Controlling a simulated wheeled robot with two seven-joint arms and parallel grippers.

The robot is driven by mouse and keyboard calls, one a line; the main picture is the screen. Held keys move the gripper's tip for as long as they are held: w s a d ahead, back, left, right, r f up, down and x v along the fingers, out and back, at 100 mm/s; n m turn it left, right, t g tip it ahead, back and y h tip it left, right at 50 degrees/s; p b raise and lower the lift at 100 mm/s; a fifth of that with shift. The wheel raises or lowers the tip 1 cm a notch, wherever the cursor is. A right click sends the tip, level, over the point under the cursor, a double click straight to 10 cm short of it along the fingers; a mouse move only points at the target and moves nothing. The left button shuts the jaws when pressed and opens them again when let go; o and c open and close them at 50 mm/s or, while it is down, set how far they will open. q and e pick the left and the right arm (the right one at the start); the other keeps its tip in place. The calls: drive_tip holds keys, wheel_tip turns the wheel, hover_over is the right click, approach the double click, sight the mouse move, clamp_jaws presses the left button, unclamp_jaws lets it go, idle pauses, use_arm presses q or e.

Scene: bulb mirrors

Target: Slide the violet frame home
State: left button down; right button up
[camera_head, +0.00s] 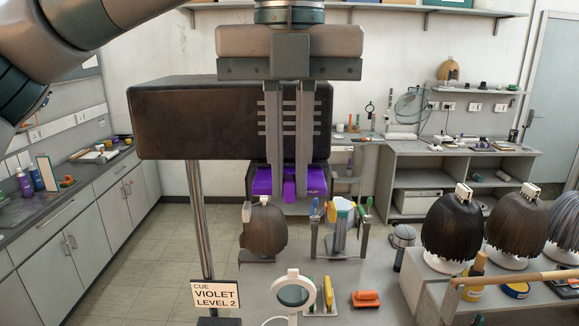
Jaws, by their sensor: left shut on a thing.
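The fingers hide part of the frame. A big dark box (180,118) on a metal pole stands around and behind the fingers; I cannot tell whether the frame touches it. A white cue sign (214,295) reads "VIOLET LEVEL 2". My right gripper is not in view.
Below the frame are a brown wig head (264,230) and a tool rack (341,225). Several dark wig heads (452,230) stand at right. Grey counters (80,215) line the left wall.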

sight(289, 96)
use_arm(q)
drive_tip(key=shift+w+p, duration=0.9)
drive_tip(key=shift+w, duration=1.8)
drive_tip(key=shift+b, duration=0.3)
drive_tip(key=c, duration=1.7)
unclamp_jaws()
drive_tip(key=shift+w+f, duration=0.1)
drive_tip(key=shift+c, duration=0.2)
drive_tip(key=shift+o, duration=0.4)
drive_tip(key=shift+r, duration=0.2)
drive_tip(key=shift+s+r+p, duration=0.2)
drive_tip(key=shift+r+p, duration=1.15)
drive_tip(key=shift+r, duration=1.95)
